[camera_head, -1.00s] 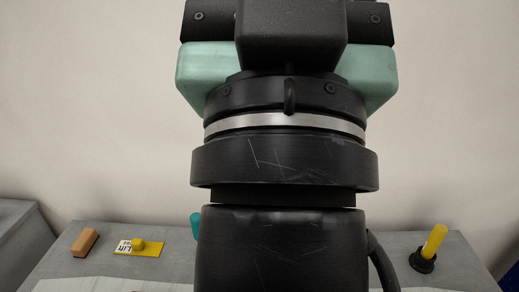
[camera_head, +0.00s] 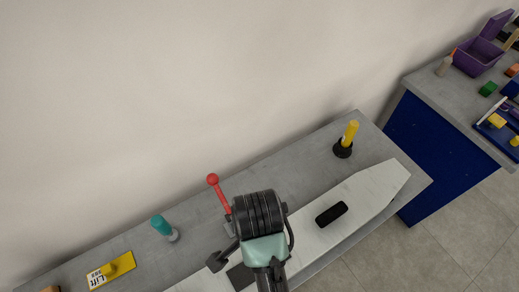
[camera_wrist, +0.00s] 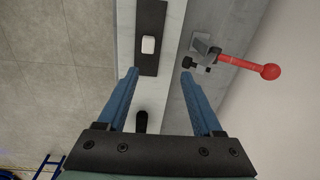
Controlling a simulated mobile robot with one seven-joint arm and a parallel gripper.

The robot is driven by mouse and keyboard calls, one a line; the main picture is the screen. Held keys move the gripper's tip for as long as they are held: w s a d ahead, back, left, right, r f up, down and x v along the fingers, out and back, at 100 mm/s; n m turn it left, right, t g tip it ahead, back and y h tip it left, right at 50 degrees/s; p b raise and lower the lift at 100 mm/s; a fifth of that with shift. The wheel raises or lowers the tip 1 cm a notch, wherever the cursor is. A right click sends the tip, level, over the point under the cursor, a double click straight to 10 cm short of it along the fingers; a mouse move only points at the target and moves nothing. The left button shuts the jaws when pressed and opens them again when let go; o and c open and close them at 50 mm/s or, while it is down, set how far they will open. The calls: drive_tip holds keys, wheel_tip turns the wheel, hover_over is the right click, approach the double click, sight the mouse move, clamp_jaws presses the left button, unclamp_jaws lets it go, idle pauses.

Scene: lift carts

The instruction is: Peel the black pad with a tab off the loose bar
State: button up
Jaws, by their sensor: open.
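A pale bar (camera_head: 365,192) lies along the front of a grey bench; it also shows in the wrist view (camera_wrist: 171,25). A flat black pad (camera_wrist: 151,62) with a small white tab (camera_wrist: 148,44) lies on the bar, ahead of my gripper. In the head view this dark pad (camera_head: 240,277) is partly hidden by my arm. My gripper (camera_wrist: 160,74) is open and empty, its blue fingers apart and pointing towards the pad. Their height above it is unclear. The fingertips are hidden in the head view.
A red-handled clamp (camera_head: 220,196) stands beside the bar on the wall side. A black block (camera_head: 331,214) lies on the bar to the right.

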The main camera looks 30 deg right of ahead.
drive_tip(key=shift+m+g, duration=0.3)
drive_tip(key=shift+g, duration=0.1)
drive_tip(key=f, duration=0.4)
drive_tip(key=s+f+p, duration=0.1)
drive_tip(key=f, duration=0.8)
drive_tip(key=shift+s+f, duration=0.25)
clamp_jaws()
